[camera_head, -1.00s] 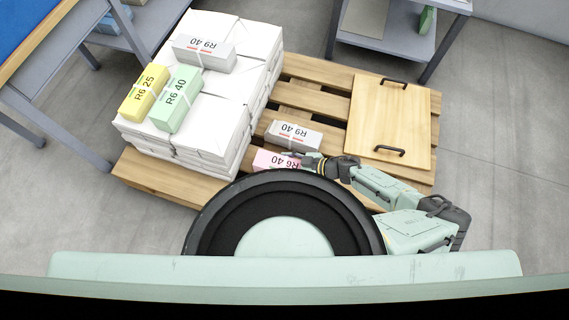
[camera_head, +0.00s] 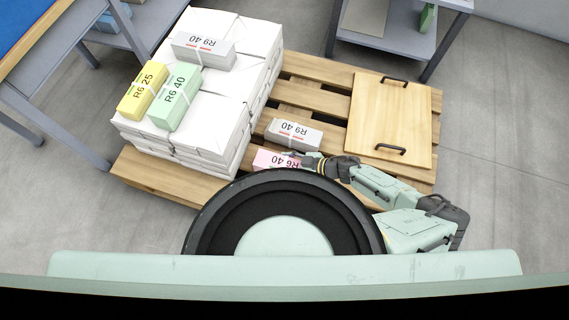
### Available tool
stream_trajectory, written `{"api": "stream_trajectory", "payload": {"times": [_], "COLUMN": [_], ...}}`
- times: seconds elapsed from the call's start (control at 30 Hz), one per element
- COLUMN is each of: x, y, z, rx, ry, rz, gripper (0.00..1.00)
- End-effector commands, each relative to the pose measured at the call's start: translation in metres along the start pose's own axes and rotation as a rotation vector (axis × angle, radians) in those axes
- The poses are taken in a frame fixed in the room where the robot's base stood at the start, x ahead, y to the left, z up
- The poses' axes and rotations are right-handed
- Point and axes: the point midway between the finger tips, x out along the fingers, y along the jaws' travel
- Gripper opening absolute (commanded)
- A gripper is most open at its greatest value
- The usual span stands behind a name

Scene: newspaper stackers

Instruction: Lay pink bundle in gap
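The pink bundle (camera_head: 276,160), labelled R6 40, lies low at the pallet (camera_head: 320,82), close to the right side of the white stack. Its lower part is hidden behind my own body. My gripper (camera_head: 300,158) is at the right end of the pink bundle. The fingers are small and partly hidden, so I cannot tell whether they are closed on it. A grey bundle (camera_head: 293,134), labelled R9 40, lies on the pallet just beyond the pink one, with a narrow space between them.
The white stack (camera_head: 215,110) carries yellow (camera_head: 143,91), green (camera_head: 175,97) and grey (camera_head: 203,52) bundles on top. A wooden board with two black handles (camera_head: 390,120) covers the pallet's right side. Grey tables (camera_head: 395,35) stand behind and at the left (camera_head: 75,75).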

Motion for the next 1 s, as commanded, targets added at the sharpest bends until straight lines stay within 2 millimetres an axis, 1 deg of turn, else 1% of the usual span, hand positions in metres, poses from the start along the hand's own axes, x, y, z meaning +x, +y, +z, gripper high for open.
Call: {"api": "stream_trajectory", "payload": {"times": [0.03,0.07,0.4,0.67,0.77,0.87,1.0], "x": [0.001,0.001,0.001,0.001,-0.003,-0.014,-0.041], "y": [0.0,0.0,0.0,0.0,0.0,0.001,0.001], "z": [-0.001,-0.001,0.0,0.003,0.002,0.002,0.002], "rx": [0.0,0.0,0.0,0.0,0.0,-0.001,-0.001], "ry": [0.004,0.004,0.001,-0.004,-0.003,-0.003,-0.003], "rz": [0.0,0.0,0.0,0.0,0.001,0.001,0.003], "gripper": [0.0,0.57,0.8,0.8,0.8,0.8,0.8]}}
